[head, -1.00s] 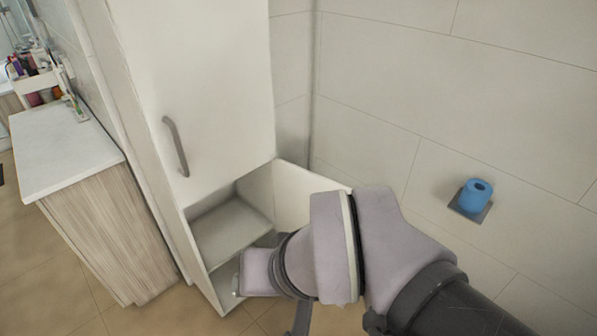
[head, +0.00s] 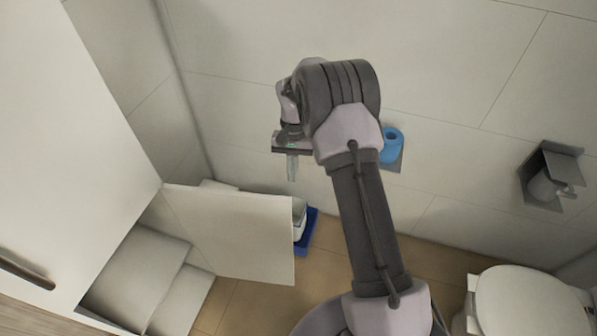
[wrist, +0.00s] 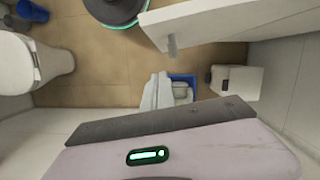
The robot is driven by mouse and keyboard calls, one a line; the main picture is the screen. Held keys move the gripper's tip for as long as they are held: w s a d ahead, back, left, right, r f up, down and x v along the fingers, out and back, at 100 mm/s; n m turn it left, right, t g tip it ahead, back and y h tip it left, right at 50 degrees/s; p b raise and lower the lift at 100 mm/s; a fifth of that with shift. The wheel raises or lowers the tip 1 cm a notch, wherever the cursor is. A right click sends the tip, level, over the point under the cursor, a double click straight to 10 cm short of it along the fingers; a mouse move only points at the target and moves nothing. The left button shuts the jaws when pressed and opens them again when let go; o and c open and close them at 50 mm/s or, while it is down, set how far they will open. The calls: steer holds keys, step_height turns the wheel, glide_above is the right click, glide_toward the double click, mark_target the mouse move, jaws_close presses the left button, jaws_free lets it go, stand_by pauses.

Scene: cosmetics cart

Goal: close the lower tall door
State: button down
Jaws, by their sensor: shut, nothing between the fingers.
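The lower tall door (head: 235,235) is a plain white panel. It stands swung wide open from the white cabinet, its hinge edge at the cabinet's right side. The cabinet's lower compartment (head: 140,265) is exposed. In the wrist view the door (wrist: 215,20) is at the top, with a small grey handle (wrist: 172,47) at its end. My gripper (head: 292,168) is shut and empty, pointing down beyond the door's free edge, on the wall side, apart from it. In the wrist view I cannot make out the fingertips.
A blue tray (head: 306,232) with a white item is on the floor behind the door's free edge. A white box (wrist: 237,82) stands by the wall. A blue roll (head: 391,145) is on the wall behind my arm. A toilet (head: 530,300) is at the right. Tan floor lies between.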

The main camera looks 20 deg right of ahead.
mark_target(290, 203)
steer(key=shift+s+a+f+b, duration=0.4)
steer(key=shift+s+f+b, duration=0.25)
steer(key=shift+s+f, duration=0.4)
steer(key=shift+s+a+f+b, duration=0.45)
steer(key=shift+s+f+b, duration=0.25)
steer(key=shift+f, duration=0.7)
steer(key=shift+s+a+f+b, duration=0.4)
steer(key=shift+s+f+b, duration=0.25)
steer(key=shift+s+f, duration=0.4)
steer(key=shift+w+f, duration=0.15)
